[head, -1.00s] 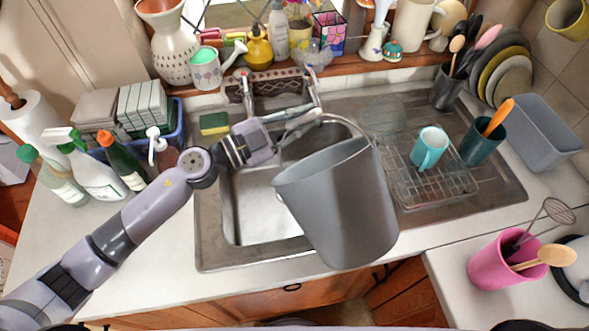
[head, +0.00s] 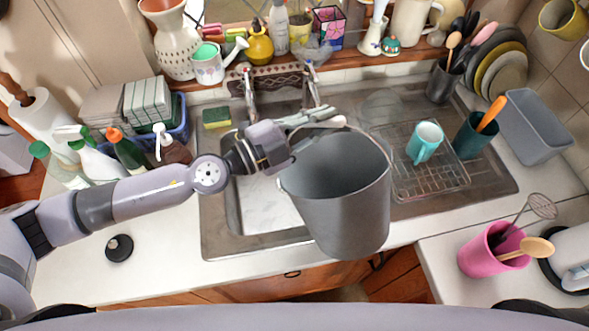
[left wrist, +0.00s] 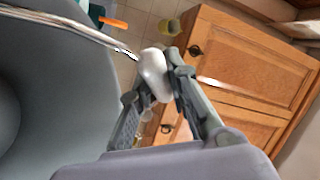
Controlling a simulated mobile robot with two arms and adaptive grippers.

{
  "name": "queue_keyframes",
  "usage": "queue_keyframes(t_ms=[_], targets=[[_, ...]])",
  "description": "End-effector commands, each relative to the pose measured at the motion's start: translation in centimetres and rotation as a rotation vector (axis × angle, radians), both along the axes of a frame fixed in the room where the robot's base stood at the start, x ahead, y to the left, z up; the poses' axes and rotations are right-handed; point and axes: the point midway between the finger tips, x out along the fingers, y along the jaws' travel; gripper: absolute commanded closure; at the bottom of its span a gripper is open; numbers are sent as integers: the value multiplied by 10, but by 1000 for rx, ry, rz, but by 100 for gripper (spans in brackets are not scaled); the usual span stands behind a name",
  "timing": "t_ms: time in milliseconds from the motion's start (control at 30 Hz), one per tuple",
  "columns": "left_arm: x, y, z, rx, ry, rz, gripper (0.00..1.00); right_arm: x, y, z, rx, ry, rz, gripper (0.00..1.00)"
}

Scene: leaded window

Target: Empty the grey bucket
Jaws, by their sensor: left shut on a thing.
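The grey bucket (head: 345,222) hangs over the front of the sink (head: 232,222), in front of my head camera. Its mouth is turned up and a little toward the left, and the grey inner wall shows with no contents visible. My left gripper (head: 332,122) is at the bucket's rim on the far side. In the left wrist view, its fingers (left wrist: 154,82) are closed on the pale grip (left wrist: 154,75) of the bucket's wire handle, beside the bucket's open mouth (left wrist: 50,95). My right gripper is not in view.
A pink utensil pot (head: 482,255) is at the right. Bottles and a blue caddy (head: 180,125) stand left. The faucet (head: 248,88) is behind. The left front counter is mostly clear.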

Motion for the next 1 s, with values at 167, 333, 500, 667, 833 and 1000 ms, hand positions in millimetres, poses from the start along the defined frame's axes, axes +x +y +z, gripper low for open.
queue_keyframes(t_ms=[167,333,500,667,833,1000], targets=[[-8,-4,3,29,-40,6,100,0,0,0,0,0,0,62],[-21,-13,5,68,-101,6,100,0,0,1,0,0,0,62],[-36,-24,8,111,-171,6,100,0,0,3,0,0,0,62],[-52,-34,8,156,-247,5,100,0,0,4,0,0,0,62],[-69,-46,8,206,-331,5,100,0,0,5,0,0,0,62],[-82,-55,7,250,-404,6,100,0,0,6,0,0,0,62]])
